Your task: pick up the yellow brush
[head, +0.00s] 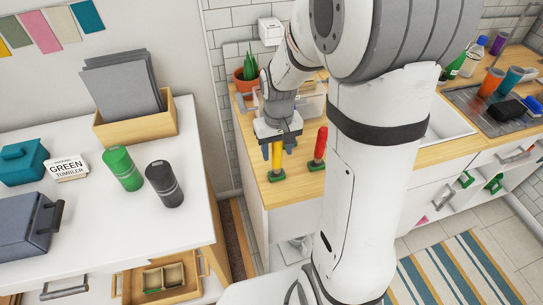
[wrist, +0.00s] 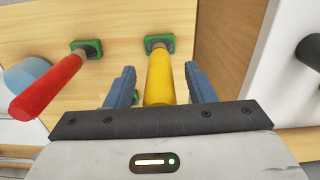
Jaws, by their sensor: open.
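The yellow brush (head: 277,157) stands upright on the wooden counter, with its handle up and its green head (head: 276,176) at the bottom. My gripper (head: 277,141) is above it, pointing down over the handle's upper part. In the wrist view, the yellow brush (wrist: 160,80) lies between the two blue fingers of my gripper (wrist: 160,72). The fingers are open, with a gap visible on each side of the handle. The handle's top end is hidden by the gripper body.
A red brush (head: 319,146) stands close on the right; it also shows in the wrist view (wrist: 48,86). A potted plant (head: 246,76) and a clear bin (head: 305,104) are behind. My arm hides part of the counter. A white table (head: 100,215) with tumblers is at left.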

